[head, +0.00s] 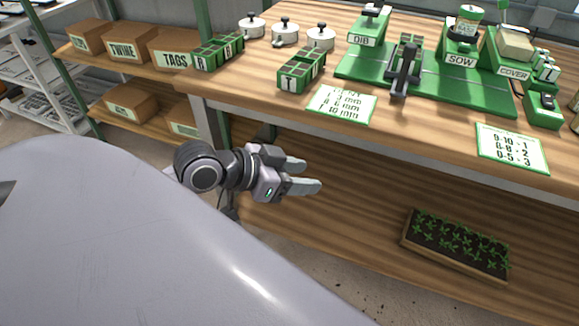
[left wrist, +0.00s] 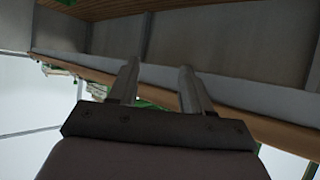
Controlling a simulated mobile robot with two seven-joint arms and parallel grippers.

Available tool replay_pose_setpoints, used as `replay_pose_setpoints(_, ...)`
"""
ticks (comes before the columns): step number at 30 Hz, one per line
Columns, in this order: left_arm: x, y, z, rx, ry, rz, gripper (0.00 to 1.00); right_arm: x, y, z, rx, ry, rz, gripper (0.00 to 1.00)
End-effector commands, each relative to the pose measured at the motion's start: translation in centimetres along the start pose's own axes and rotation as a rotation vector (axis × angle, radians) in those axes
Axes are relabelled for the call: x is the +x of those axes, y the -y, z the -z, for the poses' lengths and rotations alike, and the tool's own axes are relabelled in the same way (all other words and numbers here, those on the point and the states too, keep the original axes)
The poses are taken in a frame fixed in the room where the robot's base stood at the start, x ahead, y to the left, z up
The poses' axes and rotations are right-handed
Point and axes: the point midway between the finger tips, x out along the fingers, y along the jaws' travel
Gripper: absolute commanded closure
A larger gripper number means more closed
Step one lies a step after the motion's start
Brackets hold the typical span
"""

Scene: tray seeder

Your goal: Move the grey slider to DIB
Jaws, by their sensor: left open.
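A dark grey upright handle, which looks like the grey slider (head: 404,70), stands at the front of the green seeder base (head: 470,92) on the bench. It is between the DIB station (head: 363,41) on the left and the SOW station (head: 461,60) on the right. A small green tray (head: 411,39) shows just behind it, partly hidden. My left gripper (head: 311,176) is open and empty, in front of and below the bench top, well apart from the slider. Its two fingers also show in the left wrist view (left wrist: 159,66) with nothing between them. My right gripper is out of view.
A green tray marked T (head: 293,77) and a printed card (head: 342,104) lie near the bench's front edge. The COVER station (head: 513,72) and a second card (head: 512,148) are at the right. A seedling tray (head: 407,232) sits on the lower shelf.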

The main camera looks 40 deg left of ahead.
Motion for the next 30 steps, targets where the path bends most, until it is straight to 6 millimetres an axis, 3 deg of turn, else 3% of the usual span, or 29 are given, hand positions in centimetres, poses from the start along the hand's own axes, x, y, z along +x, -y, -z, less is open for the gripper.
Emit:
replay_pose_setpoints(6, 0.1, -1.6, -3.6, -0.024, 0.121, 0.023, 0.51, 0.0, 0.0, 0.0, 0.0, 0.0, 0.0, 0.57)
replay_pose_setpoints(12, -0.1, -2.2, -5.4, -0.035, 0.185, 0.041, 0.51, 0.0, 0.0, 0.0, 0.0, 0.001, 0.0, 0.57)
replay_pose_setpoints(30, -0.1, -2.4, -5.8, -0.038, 0.201, 0.046, 0.51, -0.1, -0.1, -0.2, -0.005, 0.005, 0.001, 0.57)
